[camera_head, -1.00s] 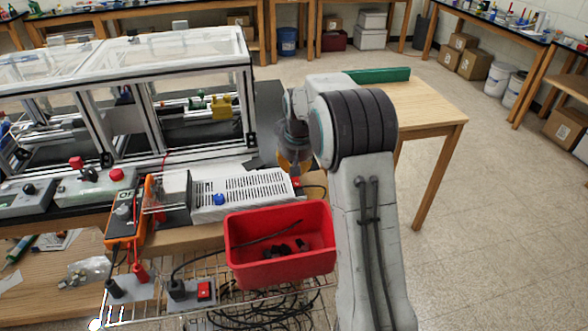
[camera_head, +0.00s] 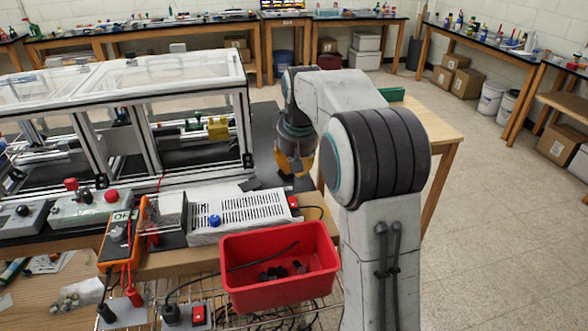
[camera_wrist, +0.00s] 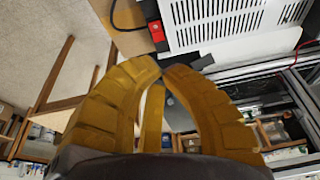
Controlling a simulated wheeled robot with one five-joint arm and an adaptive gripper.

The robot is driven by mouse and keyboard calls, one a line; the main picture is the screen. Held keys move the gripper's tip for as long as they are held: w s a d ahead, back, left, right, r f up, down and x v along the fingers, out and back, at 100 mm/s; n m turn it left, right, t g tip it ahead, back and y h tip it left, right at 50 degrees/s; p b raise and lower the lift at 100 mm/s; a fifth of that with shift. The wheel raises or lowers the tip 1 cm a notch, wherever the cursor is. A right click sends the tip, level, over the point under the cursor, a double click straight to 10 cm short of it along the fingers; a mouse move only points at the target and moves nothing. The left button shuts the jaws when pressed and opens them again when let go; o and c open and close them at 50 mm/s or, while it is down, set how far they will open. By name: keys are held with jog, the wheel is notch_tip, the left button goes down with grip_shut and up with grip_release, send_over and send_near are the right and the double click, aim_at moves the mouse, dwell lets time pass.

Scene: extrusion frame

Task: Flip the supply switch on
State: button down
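The supply is a white perforated box (camera_head: 243,216) on the bench behind the red bin. A red rocker switch (camera_head: 293,202) sits at its right end; I cannot tell its position. In the wrist view the supply (camera_wrist: 225,22) is at the top right, and its red switch (camera_wrist: 157,31) is just beyond my fingertips, apart from them. My gripper (camera_head: 290,172) hangs behind the supply's right end, pointing down. In the wrist view its yellow fingers (camera_wrist: 163,70) curve together, tips nearly meeting, with nothing visibly held.
A red bin (camera_head: 278,268) with dark pieces stands in front of the supply. An orange meter (camera_head: 120,240) and another red switch (camera_head: 198,315) are to the left. A framed clear enclosure (camera_head: 120,80) stands behind. A wooden table (camera_head: 430,125) is at the right.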

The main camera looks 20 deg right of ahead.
jog(key=c, duration=1.9)
grip_release()
jog(key=shift+w+f+b, duration=0.15)
jog(key=shift+f+b, duration=0.1)
jog(key=shift+b, duration=0.75)
grip_shut()
jog(key=b, duration=0.3)
jog(key=shift+w+d+t, duration=0.15)
jog(key=shift+w+t, duration=0.1)
jog(key=shift+t, duration=0.15)
jog(key=shift+r+b, duration=0.1)
jog(key=shift+b, duration=0.5)
jog(key=shift+w+r+b, duration=0.1)
jog(key=shift+r+b, duration=0.2)
jog(key=shift+b, duration=0.1)
jog(key=p, duration=0.5)
send_near(290, 197)
jog(key=x, duration=0.2)
jog(key=w+x, duration=0.1)
jog(key=x, duration=0.2)
jog(key=shift+p+x, duration=0.3)
jog(key=shift+x, duration=1.1)
